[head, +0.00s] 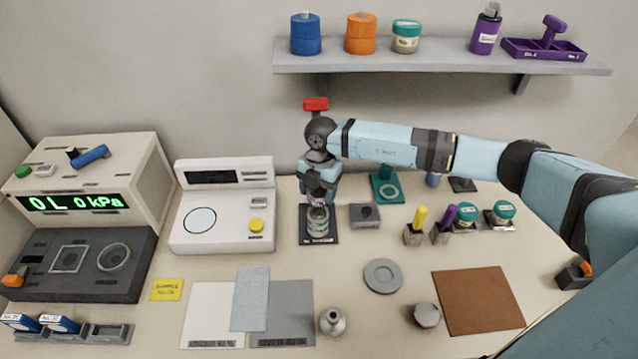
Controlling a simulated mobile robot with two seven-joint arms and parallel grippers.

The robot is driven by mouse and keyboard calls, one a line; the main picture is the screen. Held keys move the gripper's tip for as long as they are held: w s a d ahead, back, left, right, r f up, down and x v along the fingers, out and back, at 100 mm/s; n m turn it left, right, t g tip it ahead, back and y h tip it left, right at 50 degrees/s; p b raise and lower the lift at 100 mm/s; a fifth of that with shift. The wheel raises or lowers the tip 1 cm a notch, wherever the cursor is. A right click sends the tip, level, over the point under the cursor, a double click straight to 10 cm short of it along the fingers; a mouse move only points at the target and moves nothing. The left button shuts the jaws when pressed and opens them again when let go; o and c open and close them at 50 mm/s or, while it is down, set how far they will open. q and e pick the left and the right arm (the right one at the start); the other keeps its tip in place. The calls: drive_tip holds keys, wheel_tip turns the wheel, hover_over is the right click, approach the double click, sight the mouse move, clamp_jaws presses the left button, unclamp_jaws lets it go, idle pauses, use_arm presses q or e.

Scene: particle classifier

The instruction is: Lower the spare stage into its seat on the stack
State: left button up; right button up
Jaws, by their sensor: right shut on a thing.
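The stack (318,220) is a small upright cylinder of grey and clear rings, standing on a dark base plate (306,240) near the middle of the bench. My right gripper (318,196) points down directly over the stack and is shut on a small piece at its top, which I take to be the spare stage. The fingers hide most of that piece. I cannot tell whether it touches the stack or is seated. My left gripper is not in view.
A white instrument with a yellow knob (256,226) stands left of the stack, and a grey block (364,215) close to its right. A wall shelf (440,62) hangs above my right arm.

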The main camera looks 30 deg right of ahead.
sight(318, 213)
drive_tip(key=shift+f, duration=0.15)
drive_tip(key=shift+f+b, duration=0.75)
drive_tip(key=shift+b, duration=0.05)
wheel_tip(318, 213, down, 2)
drive_tip(key=shift+f+b, duration=0.1)
drive_tip(key=shift+b, duration=0.7)
drive_tip(key=shift+f, duration=0.35)
drive_tip(key=shift+f, duration=0.45)
drive_tip(key=o, duration=1.1)
drive_tip(key=shift+c, duration=0.2)
